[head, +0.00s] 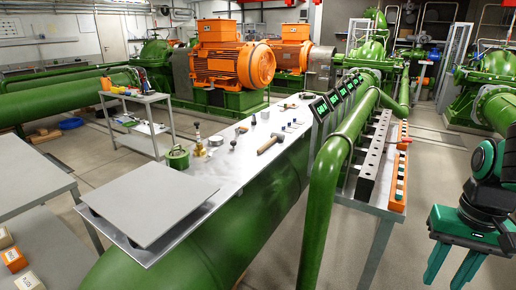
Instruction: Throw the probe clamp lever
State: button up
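My gripper (446,282) hangs at the lower right, well away from the metal bench top. Its two green fingers point down and stand apart, with nothing seen between them. I cannot pick out the probe clamp lever for certain. A small brass fitting with a dark top (199,146) stands upright on the metal bench top (228,178). Several small parts lie farther back, too small to identify.
A grey plate (150,205) covers the near end of the bench top. A thick green pipe (322,200) and a row of dark boxes with green displays (333,99) stand along its right side. A narrow side bench (370,196) lies between the pipe and my gripper. Floor shows around my gripper.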

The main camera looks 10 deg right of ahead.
aim_at(214, 149)
jog(key=z, duration=0.45)
jog(key=i, duration=0.85)
jog(key=u, duration=1.15)
jog(key=k, duration=0.65)
jog(key=u, duration=0.35)
jog(key=i, duration=1.15)
jog(key=z, duration=0.4)
